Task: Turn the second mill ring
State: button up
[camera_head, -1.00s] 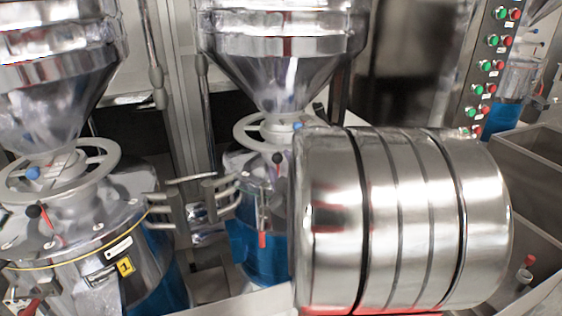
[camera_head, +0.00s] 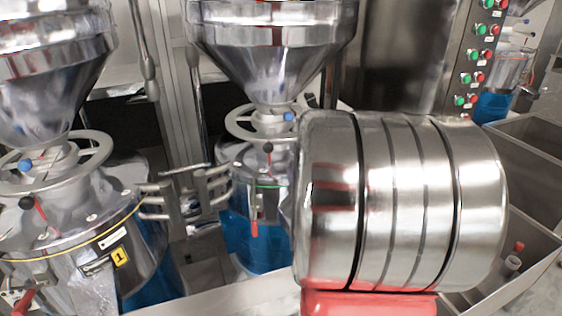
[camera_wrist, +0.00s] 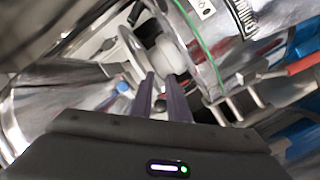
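The second mill ring (camera_head: 231,124) is a pale metal handwheel around the neck under the middle hopper. A blue knob (camera_head: 289,117) is at its right side and a black knob (camera_head: 268,147) below. In the wrist view, the ring (camera_wrist: 127,42) curves past a pale hub, with the blue knob (camera_wrist: 122,87) to the left. My gripper (camera_wrist: 160,75) has two purple fingers with a narrow gap between them. They point at the ring and hub; contact cannot be told. My gripper cannot be made out in the head view. The ring's right side is partly hidden.
The first mill (camera_head: 118,240), labelled 1, stands left with its own ring (camera_head: 98,150). Metal brackets (camera_head: 185,195) lie between the mills. A large shiny banded cylinder, possibly mine, blocks the right foreground. Metal bins (camera_head: 530,165) and a button panel (camera_head: 480,50) are behind it.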

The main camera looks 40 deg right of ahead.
jog(key=shift+m+g, duration=0.5)
jog(key=shift+m, duration=0.3)
jog(key=s+d+f, duration=0.2)
jog(key=d+f, duration=0.1)
jog(key=s+d+f, duration=0.1)
jog(key=shift+s+d+f, duration=0.15)
jog(key=shift+s+f, duration=0.1)
jog(key=shift+f, duration=0.15)
grip_shut()
jog(key=s+d+f+m+t, duration=0.2)
jog(key=s+f+m, duration=0.2)
jog(key=m, duration=0.5)
jog(key=a+r+m+t+y, duration=0.5)
jog(key=a+m+t, duration=0.1)
jog(key=m, duration=1)
jog(key=shift+a+r, duration=0.25)
jog(key=shift+a, duration=0.45)
